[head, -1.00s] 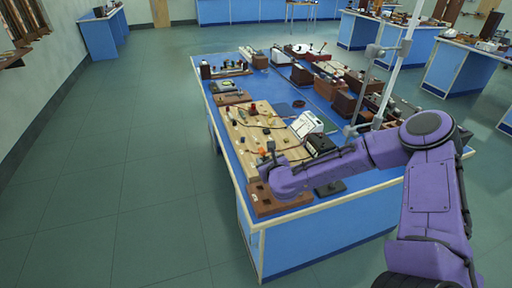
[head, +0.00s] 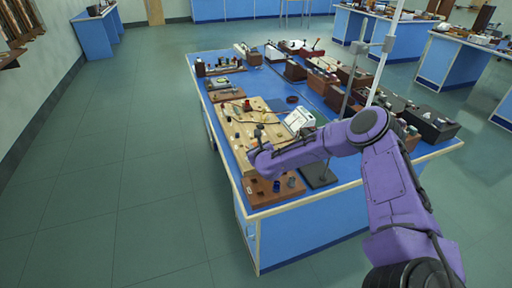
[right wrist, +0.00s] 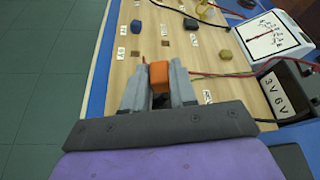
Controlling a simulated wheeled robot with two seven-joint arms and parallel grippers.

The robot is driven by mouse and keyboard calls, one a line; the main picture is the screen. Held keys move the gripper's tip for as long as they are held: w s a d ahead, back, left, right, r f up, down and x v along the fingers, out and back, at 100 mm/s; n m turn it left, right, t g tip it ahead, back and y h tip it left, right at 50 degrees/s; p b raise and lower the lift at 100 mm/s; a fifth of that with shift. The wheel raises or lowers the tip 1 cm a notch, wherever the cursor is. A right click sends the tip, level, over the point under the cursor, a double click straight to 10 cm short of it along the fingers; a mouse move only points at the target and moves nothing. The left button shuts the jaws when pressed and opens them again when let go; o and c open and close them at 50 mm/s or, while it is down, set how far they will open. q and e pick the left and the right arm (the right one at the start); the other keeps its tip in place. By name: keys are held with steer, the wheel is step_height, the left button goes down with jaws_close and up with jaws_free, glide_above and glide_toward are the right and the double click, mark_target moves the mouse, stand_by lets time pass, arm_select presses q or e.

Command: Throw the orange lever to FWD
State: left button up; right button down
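The orange lever (right wrist: 159,77) shows as a small orange block above the wooden board (right wrist: 112,75), between the two fingers of my right gripper (right wrist: 159,72). The fingers flank it closely on both sides, with no clear gap visible. In the head view my right gripper (head: 257,143) is over the near-left part of the board, and I cannot make out the lever there. The white labels around the lever are too small to read, so I cannot tell which position it is in. My left gripper is not in view.
A white meter (right wrist: 264,35) and a black box marked 3V 6V (right wrist: 290,88) are on the right. Open floor (head: 110,200) lies left of the bench.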

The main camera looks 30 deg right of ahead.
steer(key=shift+w+a+f+n+b, duration=0.15)
steer(key=shift+a+f+n+b, duration=0.2)
steer(key=shift+b, duration=1.15)
steer(key=shift+r+n+h, duration=0.2)
steer(key=shift+n+h, duration=0.05)
steer(key=shift+h, duration=0.05)
steer(key=shift+r, duration=0.15)
steer(key=c, duration=1.1)
jaws_free()
steer(key=shift+o, duration=0.7)
steer(key=shift+w+f, duration=0.2)
steer(key=shift+f, duration=0.05)
steer(key=b+v, duration=0.1)
steer(key=v, duration=0.9)
steer(key=shift+s+b, duration=0.25)
steer(key=shift+b, duration=0.15)
steer(key=shift+a+r, duration=0.1)
steer(key=shift+a, duration=0.05)
